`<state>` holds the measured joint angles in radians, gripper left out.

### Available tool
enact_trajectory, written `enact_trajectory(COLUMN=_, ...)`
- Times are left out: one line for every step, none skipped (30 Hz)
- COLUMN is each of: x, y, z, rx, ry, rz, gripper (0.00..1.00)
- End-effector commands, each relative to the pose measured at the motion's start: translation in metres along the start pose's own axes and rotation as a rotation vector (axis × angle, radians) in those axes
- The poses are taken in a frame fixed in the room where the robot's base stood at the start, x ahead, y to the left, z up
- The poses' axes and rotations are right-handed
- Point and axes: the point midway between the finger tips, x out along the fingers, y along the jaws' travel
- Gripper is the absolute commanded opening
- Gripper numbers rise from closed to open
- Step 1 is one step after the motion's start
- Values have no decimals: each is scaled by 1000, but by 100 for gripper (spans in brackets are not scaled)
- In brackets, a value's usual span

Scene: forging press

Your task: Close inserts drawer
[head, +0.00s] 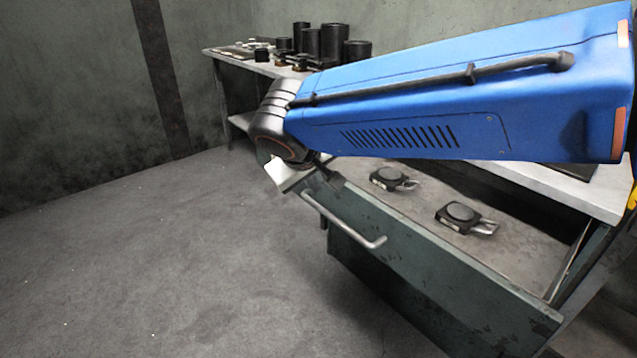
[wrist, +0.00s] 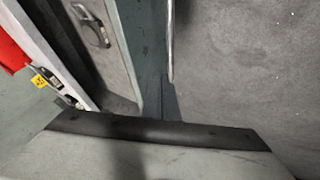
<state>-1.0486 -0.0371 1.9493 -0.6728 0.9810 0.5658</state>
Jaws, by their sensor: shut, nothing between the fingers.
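The inserts drawer stands open; its dark green front (head: 430,285) faces the left side of the head view, with a grey bar handle (head: 345,225). The drawer front (wrist: 143,40) and the handle (wrist: 171,40) also show in the wrist view. My arm hides part of the drawer.
The workbench (head: 213,52) holds several black cylinders (head: 311,42) at its far end. The grey floor (head: 160,260) left of the drawer is clear. A dark green wall (head: 70,90) stands behind. A yellow label (wrist: 39,81) shows in the wrist view.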

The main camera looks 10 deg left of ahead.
Motion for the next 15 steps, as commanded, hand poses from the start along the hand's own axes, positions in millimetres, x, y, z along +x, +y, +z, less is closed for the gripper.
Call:
enact_trajectory(x=7, y=0, z=0, rx=0, ry=-3, rz=1, gripper=0)
enact_trajectory(x=12, y=0, z=0, rx=0, ry=-3, rz=1, gripper=0)
enact_trajectory(x=18, y=1, z=1, rx=0, ry=-4, rz=1, gripper=0)
enact_trajectory(x=23, y=1, z=1, rx=0, ry=-4, rz=2, gripper=0)
enact_trajectory(x=28, y=1, z=1, rx=0, ry=-3, rz=1, gripper=0)
enact_trajectory(x=35, y=0, z=1, rx=-1, ry=-4, rz=2, gripper=0)
enact_trajectory(x=41, y=0, z=1, rx=-1, ry=-4, rz=1, gripper=0)
enact_trajectory(x=46, y=1, z=1, rx=-1, ry=-3, rz=1, gripper=0)
enact_trajectory(x=52, y=1, z=1, rx=0, ry=-4, rz=1, gripper=0)
enact_trajectory(x=56, y=1, z=1, rx=0, ry=-3, rz=1, gripper=0)
enact_trajectory(x=61, y=0, z=1, rx=0, ry=-2, rz=0, gripper=0)
enact_trajectory(x=66, y=0, z=1, rx=-1, ry=-3, rz=1, gripper=0)
enact_trajectory(x=70, y=0, z=1, rx=-1, ry=-3, rz=1, gripper=0)
enact_trajectory(x=74, y=0, z=1, rx=-1, ry=-3, rz=1, gripper=0)
enact_trajectory(x=78, y=1, z=1, rx=0, ry=-2, rz=1, gripper=0)
